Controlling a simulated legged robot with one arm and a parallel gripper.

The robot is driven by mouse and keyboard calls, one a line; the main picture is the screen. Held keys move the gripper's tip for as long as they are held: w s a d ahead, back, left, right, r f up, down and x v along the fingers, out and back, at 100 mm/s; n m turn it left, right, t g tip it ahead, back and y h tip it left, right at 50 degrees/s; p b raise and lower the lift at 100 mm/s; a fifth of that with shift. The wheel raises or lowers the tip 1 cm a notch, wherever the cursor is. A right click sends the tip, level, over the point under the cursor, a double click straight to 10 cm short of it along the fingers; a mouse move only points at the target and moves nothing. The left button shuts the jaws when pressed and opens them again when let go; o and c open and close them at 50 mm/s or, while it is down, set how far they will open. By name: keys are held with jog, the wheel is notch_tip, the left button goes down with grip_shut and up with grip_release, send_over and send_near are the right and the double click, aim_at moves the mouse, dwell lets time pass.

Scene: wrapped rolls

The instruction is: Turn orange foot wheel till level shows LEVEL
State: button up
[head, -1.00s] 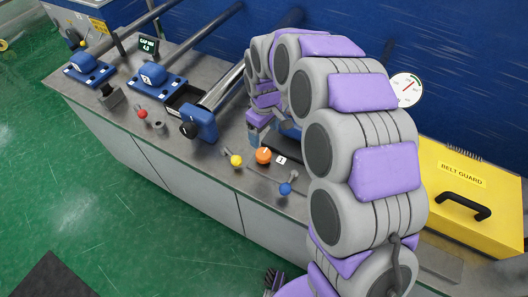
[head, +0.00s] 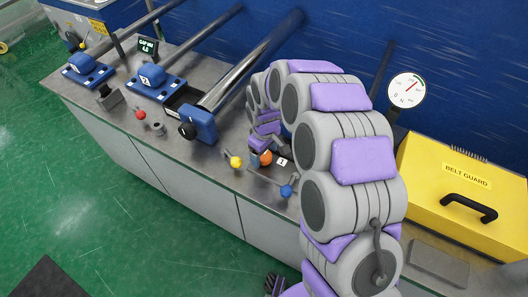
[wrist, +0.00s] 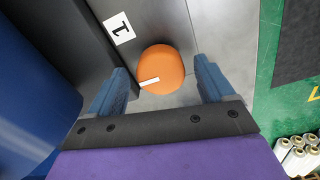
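The orange foot wheel (head: 266,158) sits on the grey bench top, beside a white label marked 1 (head: 282,162). In the wrist view the orange wheel (wrist: 162,69) has a white mark on its near edge and lies between and just beyond my fingertips. My gripper (wrist: 166,82) is open, with a blue finger on each side of the wheel and visible gaps. In the head view my gripper (head: 258,152) partly covers the wheel. I cannot make out a level reading.
A yellow knob (head: 235,162) and a blue knob (head: 287,191) stand close to the wheel. A blue block with a roller (head: 200,124) is to the left. A yellow belt guard (head: 460,195) and a dial gauge (head: 406,90) are on the right.

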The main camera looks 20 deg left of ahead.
jog(key=c, duration=1)
jog(key=shift+m+p, duration=0.3)
